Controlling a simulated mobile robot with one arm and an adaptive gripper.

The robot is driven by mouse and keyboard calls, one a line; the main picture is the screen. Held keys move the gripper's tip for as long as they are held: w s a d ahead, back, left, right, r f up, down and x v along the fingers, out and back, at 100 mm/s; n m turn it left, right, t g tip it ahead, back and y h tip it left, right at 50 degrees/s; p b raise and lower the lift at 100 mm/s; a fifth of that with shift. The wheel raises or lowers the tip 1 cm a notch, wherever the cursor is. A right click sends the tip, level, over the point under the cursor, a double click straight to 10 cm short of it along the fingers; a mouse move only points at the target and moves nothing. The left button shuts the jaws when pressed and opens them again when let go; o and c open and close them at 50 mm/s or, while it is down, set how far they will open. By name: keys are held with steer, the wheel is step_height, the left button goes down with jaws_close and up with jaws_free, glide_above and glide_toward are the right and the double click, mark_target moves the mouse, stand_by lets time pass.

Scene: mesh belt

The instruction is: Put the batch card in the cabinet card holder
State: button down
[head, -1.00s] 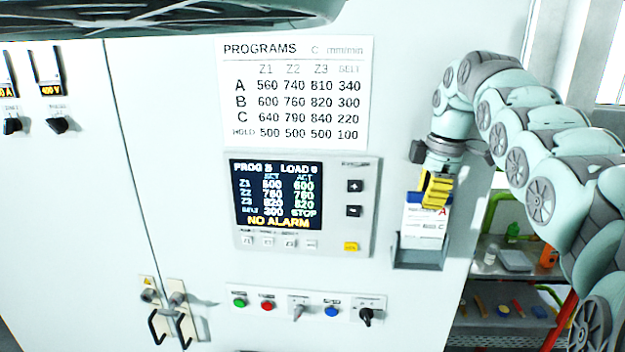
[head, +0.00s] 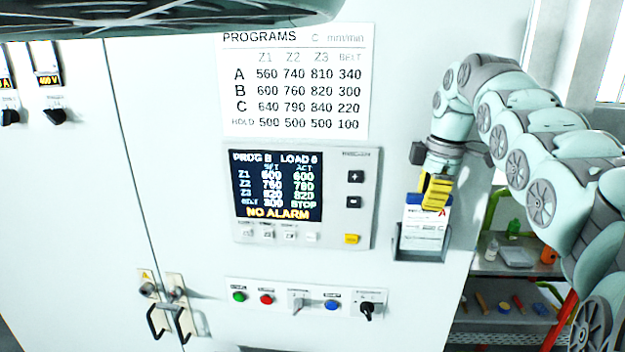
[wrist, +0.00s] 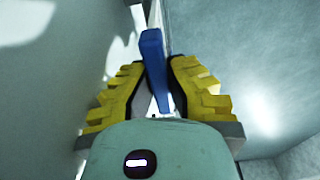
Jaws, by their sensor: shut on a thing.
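The batch card (head: 421,236) is white with a blue top band and a red letter A. In the head view it stands upright on the cabinet front, its lower edge inside the grey card holder (head: 419,256). My gripper (head: 434,194) is above the holder, with its yellow fingers shut on the card's top. In the wrist view the card's blue band (wrist: 153,62) shows edge-on between the two yellow fingers. The card's bottom edge is hidden by the holder's front.
The cabinet door (head: 180,130) carries a program chart (head: 295,85), a display panel (head: 300,200) and a row of buttons and switches (head: 305,303) left of the holder. A shelf with small items (head: 515,258) stands behind, right of the cabinet.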

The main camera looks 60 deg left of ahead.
steer(key=shift+f+b, duration=0.8)
steer(key=shift+f, duration=0.25)
steer(key=c, duration=1.1)
jaws_free()
steer(key=shift+o, duration=0.2)
steer(key=shift+r, duration=0.1)
step_height(320, 180, up, 6)
steer(key=shift+w+f, duration=0.15)
steer(key=shift+d+r, duration=0.2)
steer(key=shift+r, duration=0.6)
steer(key=shift+d, duration=0.1)
